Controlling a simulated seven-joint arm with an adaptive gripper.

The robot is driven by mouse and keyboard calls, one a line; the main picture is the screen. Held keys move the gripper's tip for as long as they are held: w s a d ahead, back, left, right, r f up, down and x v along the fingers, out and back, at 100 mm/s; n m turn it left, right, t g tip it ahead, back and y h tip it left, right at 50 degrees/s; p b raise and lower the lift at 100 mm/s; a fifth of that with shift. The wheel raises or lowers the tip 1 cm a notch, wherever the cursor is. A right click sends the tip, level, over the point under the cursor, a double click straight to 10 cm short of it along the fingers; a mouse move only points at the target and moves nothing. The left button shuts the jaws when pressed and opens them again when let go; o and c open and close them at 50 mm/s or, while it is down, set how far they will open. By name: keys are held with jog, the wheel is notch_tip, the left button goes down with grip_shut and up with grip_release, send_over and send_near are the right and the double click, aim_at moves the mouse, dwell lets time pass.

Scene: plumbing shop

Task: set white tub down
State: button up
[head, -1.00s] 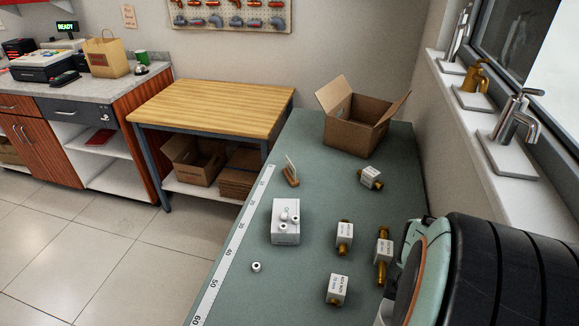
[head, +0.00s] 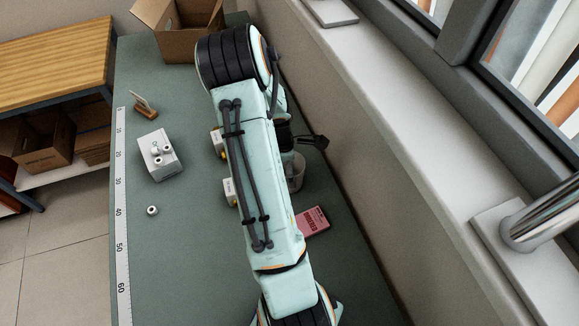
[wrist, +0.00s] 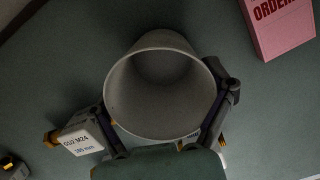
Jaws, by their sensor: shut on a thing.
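The white tub (wrist: 160,85), grey in the shade and open at the top, fills the middle of the wrist view. My gripper (wrist: 168,112) is shut on it, with one dark finger on each side of its wall. In the head view the tub (head: 297,173) shows partly from behind my arm, near the wall side of the green bench. The inside that shows looks empty. Whether its base touches the bench or hangs a little above it, I cannot tell.
A labelled white block with brass ends (wrist: 82,138) is close to the left finger. A pink order pad (head: 313,221) lies near the tub. A white block with small rings (head: 158,155), a loose ring (head: 152,210), and a cardboard box (head: 180,30) are on the bench (head: 185,265).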

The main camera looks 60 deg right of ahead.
jog(key=o, duration=0.8)
jog(key=shift+f, duration=0.1)
jog(key=r, duration=0.4)
jog(key=w+r, duration=0.1)
jog(key=r, duration=0.3)
jog(key=a+r, duration=0.1)
jog(key=r, duration=0.3)
jog(key=shift+w+r, duration=0.15)
jog(key=w+a+r+m+t+y, duration=0.1)
jog(key=w+a+r, duration=0.15)
jog(key=a, duration=0.65)
jog(key=w+a+r+m, duration=0.15)
jog(key=a+r, duration=0.25)
jog(key=a, duration=0.4)
jog(key=s+a+m, duration=0.1)
jog(key=s+a, duration=0.2)
jog(key=a, duration=0.2)
jog(key=s+a+r+m, duration=0.1)
jog(key=s+a, duration=0.2)
jog(key=a, duration=0.2)
jog(key=s+a+r+m, duration=0.1)
jog(key=s+a, duration=0.1)
jog(key=a, duration=0.3)
jog(key=shift+s+a+r+y, duration=0.1)
jog(key=shift+s+a+y, duration=0.2)
jog(key=shift+s+a, duration=0.1)
